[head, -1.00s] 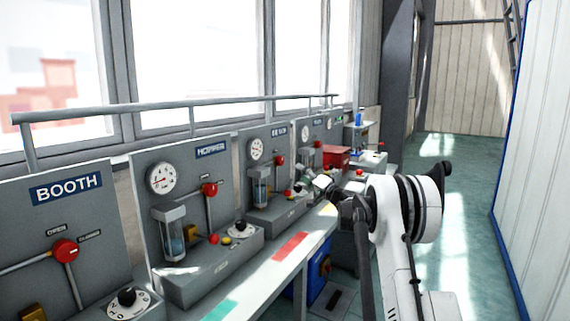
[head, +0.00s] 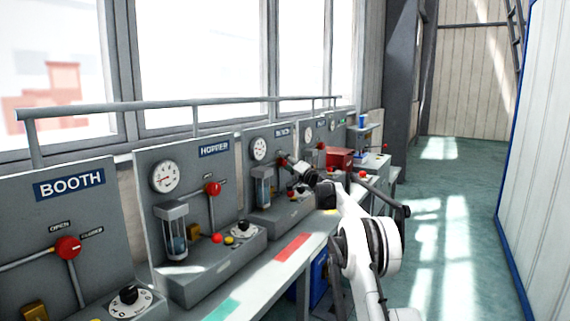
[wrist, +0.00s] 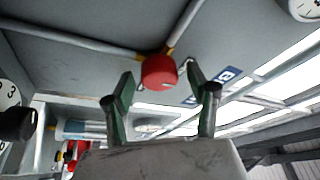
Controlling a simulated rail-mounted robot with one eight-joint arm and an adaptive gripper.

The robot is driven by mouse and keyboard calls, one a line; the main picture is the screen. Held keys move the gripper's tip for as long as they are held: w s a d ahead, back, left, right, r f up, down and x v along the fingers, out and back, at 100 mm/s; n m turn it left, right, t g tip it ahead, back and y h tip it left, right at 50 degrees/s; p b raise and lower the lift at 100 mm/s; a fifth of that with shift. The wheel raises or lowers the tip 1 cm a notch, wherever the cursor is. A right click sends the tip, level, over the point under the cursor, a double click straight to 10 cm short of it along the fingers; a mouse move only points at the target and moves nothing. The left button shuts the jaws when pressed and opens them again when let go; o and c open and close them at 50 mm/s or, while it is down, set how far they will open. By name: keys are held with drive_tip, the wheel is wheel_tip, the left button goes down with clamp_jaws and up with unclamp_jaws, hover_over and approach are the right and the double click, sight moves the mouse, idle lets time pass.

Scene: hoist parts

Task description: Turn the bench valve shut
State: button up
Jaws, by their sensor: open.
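The bench valve's red knob (wrist: 159,72) is in the upper middle of the wrist view, on a grey panel where pipes meet. My gripper (wrist: 161,92) is open, with one green-sided finger on each side of the line to the knob. The knob shows ahead of and between the fingertips; I cannot tell whether they touch it. In the head view my gripper (head: 285,160) is at the third panel (head: 258,178), whose blue label (head: 283,132) is hard to read.
The hopper panel (head: 192,150) and the booth panel (head: 68,187) stand nearer, with similar red knobs. A grey rail (head: 190,105) runs above the panels. A red box (head: 339,158) sits beyond my gripper. The floor (head: 445,200) to the right is clear.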

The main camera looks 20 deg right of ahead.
drive_tip(key=shift+w+a+r, duration=0.1)
drive_tip(key=shift+w, duration=0.2)
drive_tip(key=c, duration=1.2)
drive_tip(key=shift+o, duration=0.2)
drive_tip(key=shift+m+h+p, duration=0.4)
drive_tip(key=shift+m+p, duration=0.05)
drive_tip(key=shift+m, duration=0.35)
drive_tip(key=o, duration=1.2)
drive_tip(key=shift+c, duration=0.2)
